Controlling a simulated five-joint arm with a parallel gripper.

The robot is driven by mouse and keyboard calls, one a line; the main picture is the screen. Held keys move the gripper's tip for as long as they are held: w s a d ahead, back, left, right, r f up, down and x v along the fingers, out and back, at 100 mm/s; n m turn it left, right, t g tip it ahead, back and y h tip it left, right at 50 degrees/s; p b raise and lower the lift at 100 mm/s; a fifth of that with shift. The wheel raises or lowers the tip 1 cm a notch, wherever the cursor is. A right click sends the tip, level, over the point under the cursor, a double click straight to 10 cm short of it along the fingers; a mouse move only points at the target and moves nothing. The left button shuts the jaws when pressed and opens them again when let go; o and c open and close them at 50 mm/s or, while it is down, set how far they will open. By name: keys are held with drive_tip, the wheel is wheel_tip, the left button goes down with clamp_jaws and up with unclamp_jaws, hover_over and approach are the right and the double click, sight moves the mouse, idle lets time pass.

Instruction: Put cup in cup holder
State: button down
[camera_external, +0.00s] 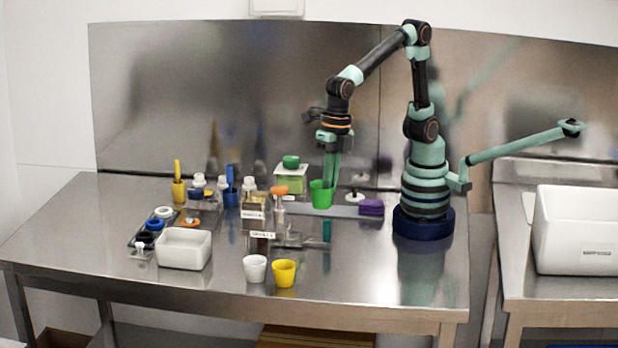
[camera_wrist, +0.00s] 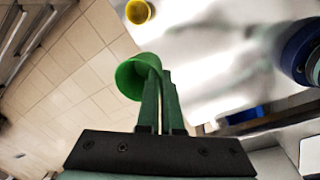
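A green cup (camera_external: 321,195) hangs upright at my fingertips, above the back middle of the steel table. My gripper (camera_external: 329,178) points down and is shut on the cup's right side wall. In the wrist view the green cup (camera_wrist: 134,78) sits at the tips of my two close fingers (camera_wrist: 157,78), with its open mouth showing. A white cup (camera_external: 255,268) and a yellow cup (camera_external: 284,273) stand side by side near the table's front edge; the yellow one also shows in the wrist view (camera_wrist: 138,11). I cannot tell for certain which piece is the cup holder.
A grey strip (camera_external: 337,211) with a purple block (camera_external: 371,207) lies below the cup. Bottles (camera_external: 253,213) stand left of it. A white tub (camera_external: 184,248) and a rack of coloured rings (camera_external: 150,238) sit farther left. The table's front right is clear.

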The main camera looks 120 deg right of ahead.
wheel_tip(320, 180, up, 7)
drive_tip(key=shift+f, duration=0.2)
drive_tip(key=s+d+m+h, duration=0.1)
drive_tip(key=s+d+m, duration=0.25)
drive_tip(key=d, duration=0.65)
drive_tip(key=s+d+m, duration=0.2)
drive_tip(key=d+m, duration=0.2)
drive_tip(key=d, duration=0.6)
drive_tip(key=f, duration=2)
drive_tip(key=shift+s+d+f, duration=0.1)
drive_tip(key=shift+s+d, duration=0.2)
drive_tip(key=shift+s, duration=0.05)
drive_tip(key=shift+f, duration=2.5)
drive_tip(key=shift+f, duration=0.1)
drive_tip(key=c, duration=1.2)
unclamp_jaws()
drive_tip(key=shift+c, duration=0.2)
drive_tip(key=shift+o, duration=0.8)
